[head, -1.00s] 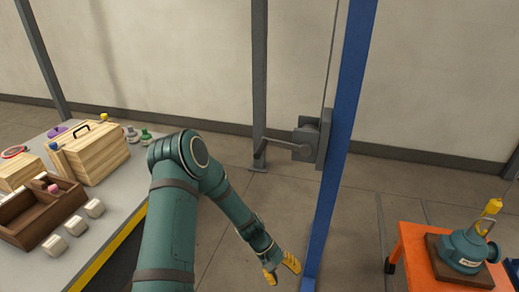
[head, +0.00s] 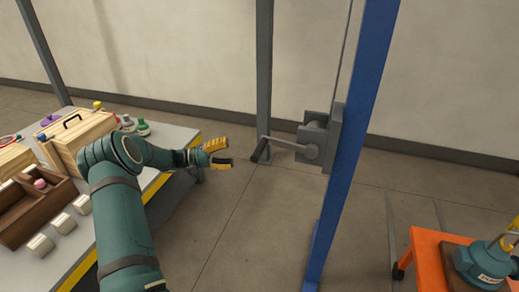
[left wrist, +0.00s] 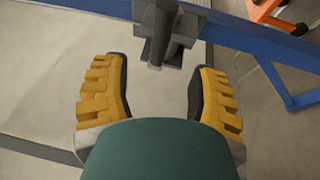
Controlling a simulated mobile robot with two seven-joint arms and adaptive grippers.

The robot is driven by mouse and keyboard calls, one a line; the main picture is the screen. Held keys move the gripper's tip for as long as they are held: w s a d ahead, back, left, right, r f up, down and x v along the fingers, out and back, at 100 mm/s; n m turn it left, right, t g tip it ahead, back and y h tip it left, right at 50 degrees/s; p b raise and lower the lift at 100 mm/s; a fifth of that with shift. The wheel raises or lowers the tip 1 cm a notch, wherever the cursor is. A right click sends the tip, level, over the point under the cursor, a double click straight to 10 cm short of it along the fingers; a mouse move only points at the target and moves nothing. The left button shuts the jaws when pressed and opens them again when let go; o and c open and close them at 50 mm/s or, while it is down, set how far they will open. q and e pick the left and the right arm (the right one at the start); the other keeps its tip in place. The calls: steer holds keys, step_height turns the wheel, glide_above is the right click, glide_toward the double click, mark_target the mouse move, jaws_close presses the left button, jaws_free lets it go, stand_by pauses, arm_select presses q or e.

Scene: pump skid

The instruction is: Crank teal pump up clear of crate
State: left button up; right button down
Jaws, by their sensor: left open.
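The teal pump (head: 487,264) shows partly at the right edge of the head view, on a brown wooden base (head: 451,252). A yellow hook (head: 515,228) shows at its top. A grey winch (head: 319,140) is fixed to the blue post, and its crank arm reaches left to a dark handle (head: 260,151). My left gripper (head: 224,156) is open and empty, left of the handle and apart from it. In the left wrist view, the handle (left wrist: 161,35) stands beyond and between the open fingers (left wrist: 157,92). My right gripper is out of view. No crate is clearly visible.
The blue post (head: 352,150) and a grey post (head: 264,70) stand near the winch. An orange cart (head: 425,262) carries the base. A grey table (head: 187,135) with wooden boxes is at left. The floor between table and blue post is clear.

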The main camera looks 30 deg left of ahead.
mark_target(260, 149)
arm_select(q)
steer(key=x, duration=1)
steer(key=shift+w+d, duration=0.25)
steer(key=shift+w, duration=0.05)
steer(key=shift+o, duration=0.2)
jaws_close()
